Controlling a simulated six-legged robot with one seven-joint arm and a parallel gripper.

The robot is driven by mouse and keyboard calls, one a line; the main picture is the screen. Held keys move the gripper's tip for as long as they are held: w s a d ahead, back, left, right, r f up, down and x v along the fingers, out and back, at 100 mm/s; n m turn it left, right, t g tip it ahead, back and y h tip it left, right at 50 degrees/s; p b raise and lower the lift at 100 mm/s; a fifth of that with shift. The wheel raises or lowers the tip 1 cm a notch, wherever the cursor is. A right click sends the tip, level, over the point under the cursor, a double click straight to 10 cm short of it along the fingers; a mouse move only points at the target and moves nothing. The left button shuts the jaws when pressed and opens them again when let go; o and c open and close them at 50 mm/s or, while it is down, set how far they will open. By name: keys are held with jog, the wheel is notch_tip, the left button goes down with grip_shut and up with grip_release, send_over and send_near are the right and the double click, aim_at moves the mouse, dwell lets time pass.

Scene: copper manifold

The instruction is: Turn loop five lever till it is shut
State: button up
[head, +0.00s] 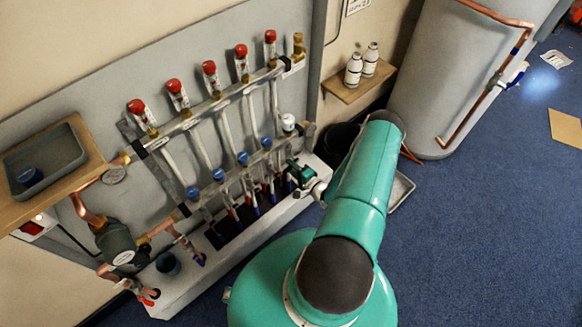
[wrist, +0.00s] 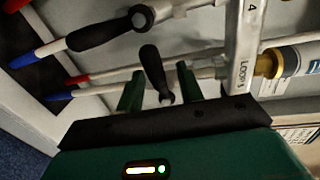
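In the wrist view a black lever (wrist: 152,66) stands between my gripper's (wrist: 158,84) two green fingers, which are apart. The lever lies nearly across its pale pipe, slightly tilted. I cannot tell whether either finger touches it. A second black lever (wrist: 95,31), on the neighbouring line, lies along its pipe. In the head view my gripper (head: 298,172) is at the right end of the manifold's lower rail, and the lever there is hidden.
The upper manifold rail (head: 220,103) carries several red-capped gauges; blue caps (head: 243,158) line the lower rail. A pump (head: 118,240) and copper pipes stand at left. A shelf with two white bottles (head: 354,70) and a large cylinder (head: 425,75) are at right.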

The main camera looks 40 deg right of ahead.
jog(key=s+r, duration=0.2)
jog(key=s, duration=1)
jog(key=shift+s+d, duration=0.2)
jog(key=shift+s, duration=0.2)
